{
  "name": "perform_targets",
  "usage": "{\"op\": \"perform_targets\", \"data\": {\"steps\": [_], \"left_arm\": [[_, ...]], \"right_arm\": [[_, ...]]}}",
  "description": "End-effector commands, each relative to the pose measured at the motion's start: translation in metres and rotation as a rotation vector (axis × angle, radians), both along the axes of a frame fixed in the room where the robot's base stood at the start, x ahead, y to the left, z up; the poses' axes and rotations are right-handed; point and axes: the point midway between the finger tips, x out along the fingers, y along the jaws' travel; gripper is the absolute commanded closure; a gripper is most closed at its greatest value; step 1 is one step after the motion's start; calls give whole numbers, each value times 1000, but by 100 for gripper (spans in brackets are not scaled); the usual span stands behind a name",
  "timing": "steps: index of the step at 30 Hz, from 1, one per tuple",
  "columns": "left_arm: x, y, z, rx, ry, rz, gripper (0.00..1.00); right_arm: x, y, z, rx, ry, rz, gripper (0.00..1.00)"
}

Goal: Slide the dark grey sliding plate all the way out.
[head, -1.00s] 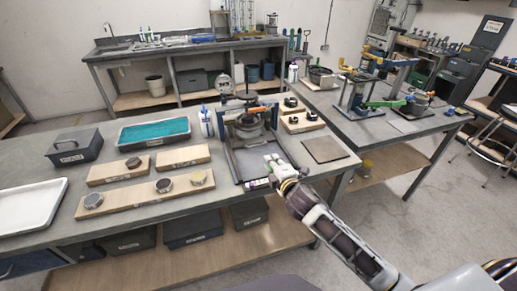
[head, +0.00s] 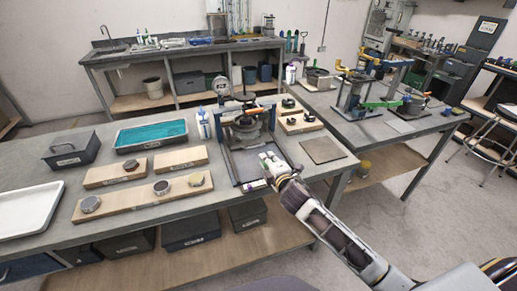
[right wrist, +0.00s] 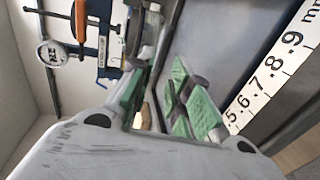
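A dark grey plate (head: 246,166) lies low in the front part of the blue-framed lever device (head: 245,124) on the near bench. I take it to be the sliding plate, though its edges are hard to make out. A smooth dark grey surface (right wrist: 222,38) fills the upper middle of the right wrist view, beside a white millimetre scale (right wrist: 285,62). My right gripper (head: 267,163) is over the right front of the device. In the right wrist view its green-padded fingers (right wrist: 165,88) stand apart with nothing visible between them. Contact with the plate cannot be told. My left gripper is out of view.
Wooden blocks with round metal pieces (head: 145,199) and a teal-lined tray (head: 151,136) stand left of the device. A white bottle (head: 203,124) is close behind its left side. A flat grey-brown square (head: 323,150) lies to the right. The bench's front edge is close.

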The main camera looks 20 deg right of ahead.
Motion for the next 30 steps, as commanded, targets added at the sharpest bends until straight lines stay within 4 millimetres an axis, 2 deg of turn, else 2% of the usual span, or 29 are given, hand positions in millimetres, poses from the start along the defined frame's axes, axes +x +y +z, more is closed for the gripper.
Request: {"op": "perform_targets", "data": {"steps": [6, 19, 30], "left_arm": [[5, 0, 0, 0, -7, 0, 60], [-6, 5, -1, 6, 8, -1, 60], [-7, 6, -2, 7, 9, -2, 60]], "right_arm": [[19, 1, -4, 1, -1, 1, 81], [57, 2, -12, 1, -1, 1, 81], [89, 4, -19, 2, 0, 1, 81]]}}
